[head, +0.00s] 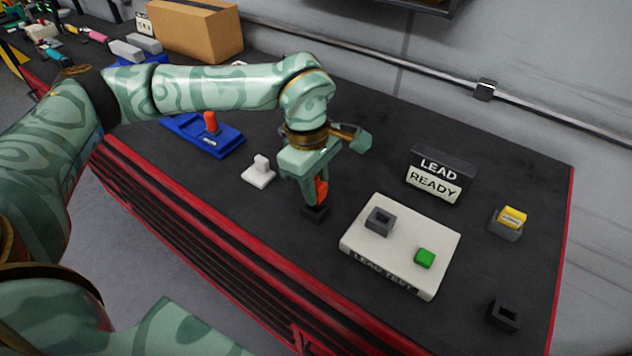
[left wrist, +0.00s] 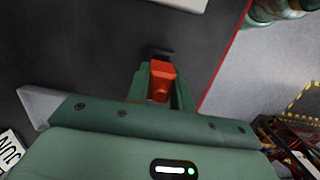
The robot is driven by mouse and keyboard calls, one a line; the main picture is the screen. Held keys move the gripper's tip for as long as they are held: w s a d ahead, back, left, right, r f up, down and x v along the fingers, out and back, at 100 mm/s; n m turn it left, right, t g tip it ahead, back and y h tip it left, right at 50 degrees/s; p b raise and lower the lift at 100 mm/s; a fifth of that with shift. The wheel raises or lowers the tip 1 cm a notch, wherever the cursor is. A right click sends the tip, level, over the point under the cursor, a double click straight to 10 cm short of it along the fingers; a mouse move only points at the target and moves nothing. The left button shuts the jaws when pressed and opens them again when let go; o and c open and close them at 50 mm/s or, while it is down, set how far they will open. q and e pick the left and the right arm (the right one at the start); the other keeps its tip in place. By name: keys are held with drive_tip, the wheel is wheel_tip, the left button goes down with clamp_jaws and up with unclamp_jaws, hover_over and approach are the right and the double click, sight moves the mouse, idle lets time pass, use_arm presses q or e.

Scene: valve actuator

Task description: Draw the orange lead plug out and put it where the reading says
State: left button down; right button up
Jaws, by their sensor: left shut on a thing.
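The orange lead plug (head: 321,190) is between the fingers of my left gripper (head: 308,190), which is shut on it. It also shows in the left wrist view (left wrist: 161,80) between the two fingers. A dark socket (head: 315,213) is right at the plug's lower end; I cannot tell how deep the plug sits in it. The white LEAD TEST block (head: 352,244) carries an empty grey socket (head: 380,221) and a green button (head: 424,258). The sign (head: 437,175) behind it reads "LEAD" over "READY". My right gripper is not in view.
A yellow plug (head: 512,216) sits in a grey holder at the right. An empty dark socket (head: 503,316) is near the front right. A white switch-like piece (head: 259,173) and a blue tray (head: 204,136) lie left. A cardboard box (head: 196,30) stands behind.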

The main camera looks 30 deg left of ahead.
use_arm(q)
drive_tip(key=shift+p, duration=0.45)
idle(1.2)
drive_tip(key=shift+f+b, duration=0.75)
drive_tip(key=shift+f, duration=0.7)
drive_tip(key=c, duration=1.1)
unclamp_jaws()
drive_tip(key=shift+c, duration=0.2)
wheel_tip(320, 180, up, 16)
drive_tip(key=a+p, duration=0.1)
drive_tip(key=a, duration=0.1)
drive_tip(key=shift+w+p, duration=0.15)
drive_tip(key=shift+p, duration=0.15)
